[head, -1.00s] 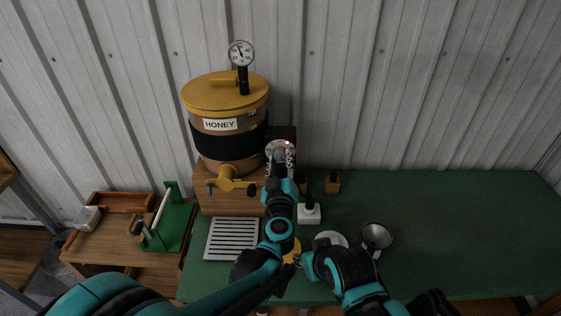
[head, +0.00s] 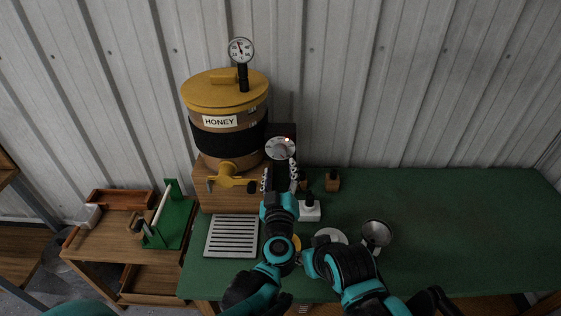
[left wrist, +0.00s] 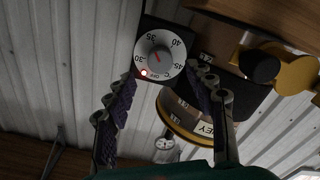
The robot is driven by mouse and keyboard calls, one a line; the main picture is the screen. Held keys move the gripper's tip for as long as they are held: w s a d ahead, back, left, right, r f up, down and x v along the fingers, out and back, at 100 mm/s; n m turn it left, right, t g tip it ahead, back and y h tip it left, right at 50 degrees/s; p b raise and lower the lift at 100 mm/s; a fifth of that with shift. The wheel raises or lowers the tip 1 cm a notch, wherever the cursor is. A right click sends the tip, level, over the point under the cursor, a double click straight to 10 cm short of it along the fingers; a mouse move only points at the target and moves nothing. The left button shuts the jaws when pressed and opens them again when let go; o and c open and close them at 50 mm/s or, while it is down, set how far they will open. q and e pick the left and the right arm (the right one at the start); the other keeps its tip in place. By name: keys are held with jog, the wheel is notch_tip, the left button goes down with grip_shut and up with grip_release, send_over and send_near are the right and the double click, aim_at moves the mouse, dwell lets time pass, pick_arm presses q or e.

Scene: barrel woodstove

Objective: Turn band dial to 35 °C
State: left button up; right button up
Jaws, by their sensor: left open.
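The band dial (left wrist: 158,58) is a round white knob on a dark box, marked OFF, 30, 35, 40, 45 and °C. A short red mark on it seems to point toward 35; its exact setting is too small to read. A red lamp glows beside it. The dial (head: 280,148) also shows right of the honey tank (head: 222,110), above the gripper. My left gripper (head: 280,180) is open and empty, apart from the dial. In the left wrist view its fingers (left wrist: 164,105) stand either side, below the dial. My right gripper is not visible; only arm links show.
The tank wears a black band and has a yellow tap (head: 230,181) close to my left gripper. A thermometer (head: 240,50) stands on its lid. The green tabletop (head: 460,220) is clear at right.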

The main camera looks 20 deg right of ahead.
pick_arm(q)
jog(key=v, duration=0.6)
jog(key=shift+s, duration=0.25)
jog(key=a+r+m+g+h, duration=0.3)
jog(key=a+r+m+h, duration=0.15)
jog(key=a, duration=0.35)
jog(key=s+a+f+n+g+y, duration=0.1)
jog(key=s+a+f+g+y, duration=0.2)
jog(key=a, duration=0.9)
jog(key=s+a+f+n+g+y, duration=0.1)
jog(key=s+a+f+g+y, duration=0.3)
jog(key=s+a+f, duration=0.6)
jog(key=shift+s+a+f+y, duration=0.2)
jog(key=shift+a+f+y, duration=0.3)
jog(key=shift+a+y, duration=0.65)
